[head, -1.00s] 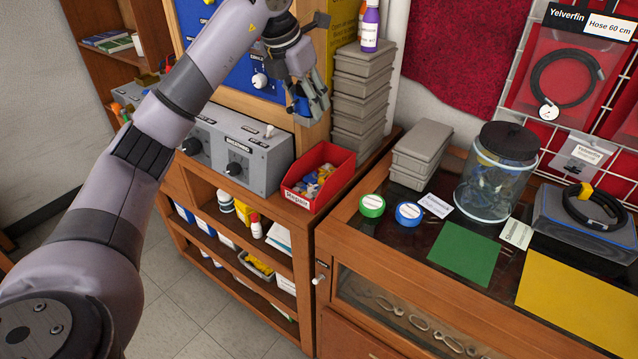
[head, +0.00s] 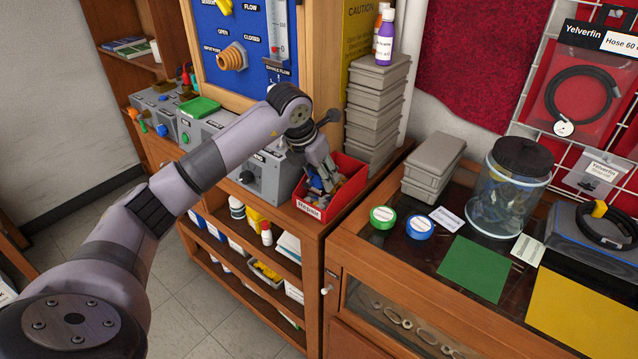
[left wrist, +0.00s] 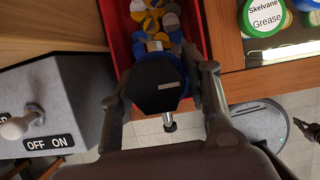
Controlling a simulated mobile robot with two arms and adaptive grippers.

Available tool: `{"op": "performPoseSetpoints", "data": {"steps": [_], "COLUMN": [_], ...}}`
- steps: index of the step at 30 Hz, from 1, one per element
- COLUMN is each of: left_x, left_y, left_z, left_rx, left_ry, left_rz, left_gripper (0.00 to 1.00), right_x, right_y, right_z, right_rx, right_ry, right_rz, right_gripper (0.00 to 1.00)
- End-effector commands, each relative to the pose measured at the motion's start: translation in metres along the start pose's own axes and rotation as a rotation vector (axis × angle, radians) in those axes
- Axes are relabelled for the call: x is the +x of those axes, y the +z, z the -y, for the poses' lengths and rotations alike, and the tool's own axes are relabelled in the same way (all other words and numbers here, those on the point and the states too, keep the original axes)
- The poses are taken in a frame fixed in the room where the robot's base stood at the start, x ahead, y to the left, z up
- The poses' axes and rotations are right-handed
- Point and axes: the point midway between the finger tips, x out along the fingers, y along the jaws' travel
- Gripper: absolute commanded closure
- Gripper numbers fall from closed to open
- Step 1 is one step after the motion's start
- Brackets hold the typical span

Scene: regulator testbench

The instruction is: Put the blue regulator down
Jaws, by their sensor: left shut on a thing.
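My left gripper (head: 322,174) reaches down to the red Repair bin (head: 348,200) on the wooden bench. It is shut on the blue regulator, seen in the left wrist view as a dark many-sided body (left wrist: 158,84) with a blue rim and a small metal stem. The regulator is between the two fingers, over the near end of the bin (left wrist: 114,32). In the head view the fingers and the bin's contents mostly hide it, and I cannot tell whether it touches them.
Blue and yellow parts (left wrist: 150,18) lie in the bin. A grey control box (head: 262,178) stands close on its left, and stacked grey cases (head: 375,105) stand behind it.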

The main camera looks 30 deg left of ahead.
Motion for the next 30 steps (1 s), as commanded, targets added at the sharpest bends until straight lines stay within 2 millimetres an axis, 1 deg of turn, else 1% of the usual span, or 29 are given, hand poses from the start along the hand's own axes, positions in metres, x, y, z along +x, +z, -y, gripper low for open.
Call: {"op": "performPoseSetpoints", "data": {"steps": [7,17,18,21,30], "left_x": [0.028,0.032,0.033,0.032,0.031], "left_y": [-0.012,-0.013,-0.014,-0.014,-0.013], "left_z": [0.000,0.000,0.000,0.000,0.000], "left_rx": [-0.001,0.000,0.000,0.000,0.000], "left_ry": [-0.001,0.000,0.000,0.000,0.000], "left_rz": [0.000,0.003,-0.001,-0.001,-0.001], "left_gripper": [1.00,1.00,0.55,0.48,0.48], "right_x": [-0.004,-0.002,-0.002,-0.002,-0.003], "right_y": [0.000,0.001,0.001,0.001,0.001], "right_z": [-0.001,-0.004,-0.005,-0.005,-0.006], "right_rx": [0.000,0.000,0.000,0.000,0.000], "right_ry": [0.002,0.005,0.006,0.007,0.007], "right_rz": [0.001,0.001,0.001,0.001,0.002], "right_gripper": [1.00,1.00,1.00,1.00,1.00]}}
